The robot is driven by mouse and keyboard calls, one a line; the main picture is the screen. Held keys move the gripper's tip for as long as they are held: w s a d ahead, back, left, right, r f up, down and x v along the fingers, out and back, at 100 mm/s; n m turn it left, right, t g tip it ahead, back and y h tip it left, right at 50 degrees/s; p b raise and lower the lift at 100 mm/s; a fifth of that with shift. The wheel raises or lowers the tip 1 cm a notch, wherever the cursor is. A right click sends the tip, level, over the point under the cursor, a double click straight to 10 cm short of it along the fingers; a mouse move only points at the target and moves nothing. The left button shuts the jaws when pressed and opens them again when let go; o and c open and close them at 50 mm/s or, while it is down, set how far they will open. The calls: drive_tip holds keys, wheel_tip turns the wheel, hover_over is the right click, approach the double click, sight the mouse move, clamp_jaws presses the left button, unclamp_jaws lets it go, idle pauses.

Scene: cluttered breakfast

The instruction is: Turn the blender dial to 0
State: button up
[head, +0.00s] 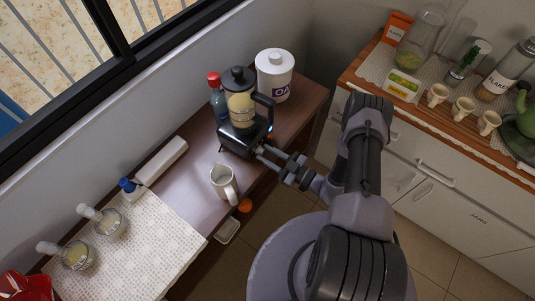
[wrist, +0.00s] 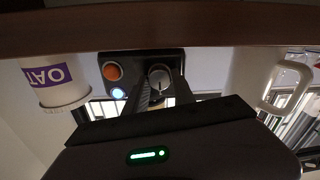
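The blender (head: 241,103) stands upright on the brown wooden table, with a clear jar, black lid and black handle. An orange button and a lit blue-white button sit beside the dial. My gripper (wrist: 163,88) faces the dial, with one finger on each side and a gap between the fingers. Whether either finger touches the dial I cannot tell. In the head view my gripper (head: 259,151) is at the base's front and the dial is hidden.
A white mug (head: 223,181) stands close to my gripper; its handle shows in the wrist view (wrist: 284,86). The OAT canister (head: 275,73) and a red-capped bottle (head: 217,97) stand near the blender.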

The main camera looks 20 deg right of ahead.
clamp_jaws()
drive_tip(key=n+b, duration=0.1)
drive_tip(key=n, duration=0.3)
drive_tip(key=shift+f+n+b, duration=0.1)
drive_tip(key=shift+n+b, duration=0.2)
drive_tip(key=shift+n, duration=0.1)
drive_tip(key=n+b, duration=0.1)
drive_tip(key=n, duration=0.4)
drive_tip(key=shift+n, duration=0.4)
drive_tip(key=o, duration=0.8)
unclamp_jaws()
